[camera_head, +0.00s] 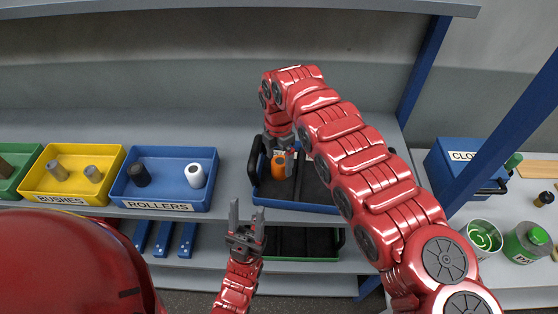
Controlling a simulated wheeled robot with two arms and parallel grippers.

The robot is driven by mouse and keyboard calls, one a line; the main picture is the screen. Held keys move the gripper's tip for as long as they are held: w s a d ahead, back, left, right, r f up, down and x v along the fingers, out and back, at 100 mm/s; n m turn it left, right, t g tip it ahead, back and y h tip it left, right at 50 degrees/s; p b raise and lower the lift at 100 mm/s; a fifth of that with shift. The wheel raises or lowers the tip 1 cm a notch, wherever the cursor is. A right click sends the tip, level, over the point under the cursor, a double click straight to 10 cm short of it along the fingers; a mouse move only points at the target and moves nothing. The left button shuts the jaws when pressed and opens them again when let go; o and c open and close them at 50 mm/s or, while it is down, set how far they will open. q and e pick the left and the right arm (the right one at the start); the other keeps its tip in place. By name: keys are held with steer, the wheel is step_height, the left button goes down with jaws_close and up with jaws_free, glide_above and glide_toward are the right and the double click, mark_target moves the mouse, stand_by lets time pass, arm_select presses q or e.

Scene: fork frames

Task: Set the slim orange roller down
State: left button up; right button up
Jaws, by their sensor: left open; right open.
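The slim orange roller (278,171) stands upright in the left part of a blue tray (300,207) with a dark inside. My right gripper (279,154) is above the tray, pointing down with its open fingers around the roller's upper part; whether they touch it I cannot tell. The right arm hides much of the tray's right side. My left gripper (246,214) is open and empty in front of the shelf's edge, its fingers pointing up, below and left of the roller.
A blue bin marked ROLLERS (158,206) holds a black and a white roller. A yellow bin marked BUSHES (62,199) and a green bin (14,176) stand left. A blue box (455,160), metal cup (484,238) and green container (527,243) stand right.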

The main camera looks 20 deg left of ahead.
mark_target(279, 161)
step_height(279, 161, up, 11)
steer(key=b, duration=0.2)
steer(key=shift+s+b, duration=0.15)
steer(key=shift+b, duration=0.15)
steer(key=shift+r, duration=0.1)
